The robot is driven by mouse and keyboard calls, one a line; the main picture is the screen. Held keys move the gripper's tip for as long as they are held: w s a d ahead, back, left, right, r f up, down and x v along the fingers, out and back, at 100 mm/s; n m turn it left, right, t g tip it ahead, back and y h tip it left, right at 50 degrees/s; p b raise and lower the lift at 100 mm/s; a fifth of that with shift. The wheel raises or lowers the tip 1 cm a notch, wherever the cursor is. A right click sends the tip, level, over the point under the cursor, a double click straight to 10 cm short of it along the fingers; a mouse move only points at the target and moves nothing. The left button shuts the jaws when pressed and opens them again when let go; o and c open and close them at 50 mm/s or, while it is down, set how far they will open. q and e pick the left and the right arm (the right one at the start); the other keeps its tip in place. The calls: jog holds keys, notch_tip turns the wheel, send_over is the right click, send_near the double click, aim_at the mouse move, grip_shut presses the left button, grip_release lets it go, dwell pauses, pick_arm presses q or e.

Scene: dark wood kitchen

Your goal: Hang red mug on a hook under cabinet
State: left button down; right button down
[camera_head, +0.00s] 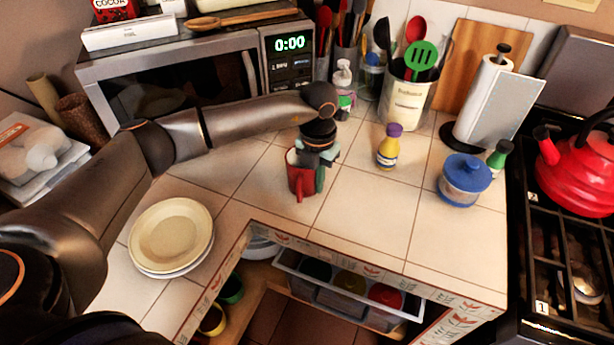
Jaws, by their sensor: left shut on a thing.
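The red mug (296,179) stands on the white tiled counter (380,210), near its inner corner, with its handle facing toward me. My left gripper (314,158) reaches in from the left over the mug and is shut on it at the rim. The gripper hides much of the mug's top. A green surface shows on the mug's right side. My right gripper is not in view. No hooks and no cabinet underside show in this view.
A microwave (180,75) stands behind my left arm. Plates (172,235) are stacked at the left. An open drawer (350,290) lies below the counter.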

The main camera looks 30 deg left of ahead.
pick_arm(q)
jog(key=shift+s, duration=0.1)
jog(key=shift+r, duration=0.3)
notch_tip(320, 180, up, 2)
jog(key=shift+r+b, duration=0.15)
jog(key=shift+b, duration=0.4)
jog(key=s+d+r+b, duration=0.2)
jog(key=s+d+r, duration=0.4)
jog(key=s+r, duration=0.4)
jog(key=shift+s+d, duration=0.35)
jog(key=shift+s, duration=0.75)
jog(key=shift+w, duration=0.1)
